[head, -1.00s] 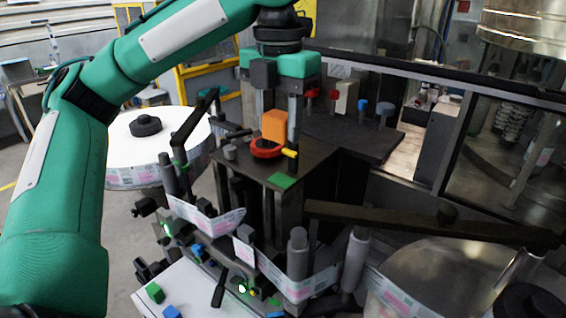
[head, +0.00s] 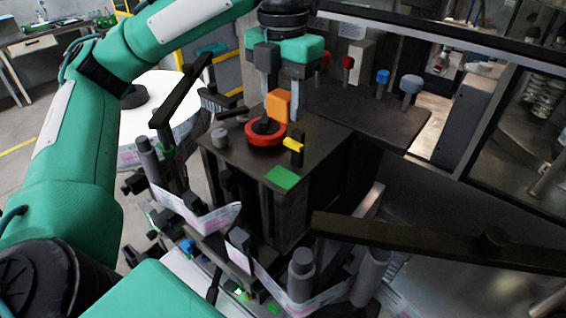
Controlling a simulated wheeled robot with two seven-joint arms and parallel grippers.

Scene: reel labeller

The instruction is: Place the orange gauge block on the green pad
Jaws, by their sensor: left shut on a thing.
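The orange gauge block (head: 278,104) is between the fingers of my left gripper (head: 283,96), which is shut on it. The gripper points down over the dark machine top, and the block shows just behind a red ring with a black knob (head: 265,137). I cannot tell whether the block's underside is clear of the top. The green pad (head: 282,177) lies flat and bare near the front corner of the same top, nearer to me than the block. My right gripper is not in view.
A yellow-handled black part (head: 293,145) stands between the block and the pad, to the right. A grey knob (head: 219,137) is at the left edge. Red, blue and grey posts (head: 382,78) stand behind right. A long dark arm (head: 430,240) crosses at the lower right.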

